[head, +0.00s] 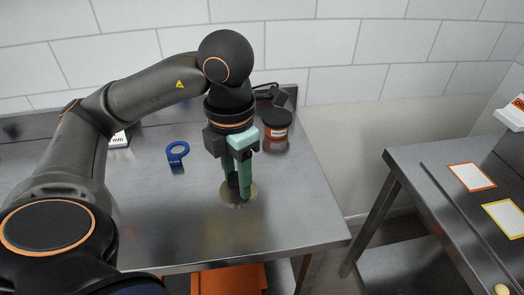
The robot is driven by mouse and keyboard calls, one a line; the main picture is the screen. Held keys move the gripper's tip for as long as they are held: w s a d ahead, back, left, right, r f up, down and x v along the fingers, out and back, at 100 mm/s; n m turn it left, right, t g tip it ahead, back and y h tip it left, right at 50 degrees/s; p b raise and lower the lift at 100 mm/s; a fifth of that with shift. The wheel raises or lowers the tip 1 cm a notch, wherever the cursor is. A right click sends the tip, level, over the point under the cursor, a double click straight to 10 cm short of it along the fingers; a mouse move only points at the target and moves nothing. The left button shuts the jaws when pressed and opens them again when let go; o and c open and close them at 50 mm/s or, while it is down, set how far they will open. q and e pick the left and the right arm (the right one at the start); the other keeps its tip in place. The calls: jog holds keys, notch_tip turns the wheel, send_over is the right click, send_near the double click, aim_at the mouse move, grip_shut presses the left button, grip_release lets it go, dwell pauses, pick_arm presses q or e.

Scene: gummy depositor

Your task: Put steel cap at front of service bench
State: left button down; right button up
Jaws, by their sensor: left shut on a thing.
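My left gripper (240,192) points down over the right part of the steel service bench (190,235), its green fingers shut. They are closed on a round metal cap (236,203) whose disc shows around and below the fingertips. The fingers hide part of the cap, and I cannot tell whether it touches the bench top or hangs just above it. My right gripper is not in view.
A blue ring with a tag (178,152) lies left of the gripper. A black-lidded jar (276,126) stands behind it to the right. A white labelled block (119,139) is further left. The bench's front is clear. A second bench (425,160) stands right across a gap.

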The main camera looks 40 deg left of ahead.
pick_arm(q)
jog(key=w+f, duration=0.2)
jog(key=w, duration=0.1)
jog(key=w+d+f, duration=0.1)
jog(key=w+f, duration=0.2)
jog(key=w, duration=0.1)
jog(key=w+f+p, duration=0.1)
jog(key=w+f, duration=0.2)
jog(key=w, duration=0.1)
jog(key=shift+d, duration=0.2)
jog(key=shift+w+f, duration=0.1)
jog(key=shift+w, duration=0.05)
jog(key=f, duration=0.2)
jog(key=f+p, duration=0.1)
jog(key=shift+w+f, duration=0.4)
jog(key=shift+f, duration=0.15)
jog(key=shift+f, duration=0.1)
jog(key=shift+f+b, duration=0.15)
jog(key=shift+b, duration=0.15)
jog(key=shift+c, duration=2.1)
grip_release()
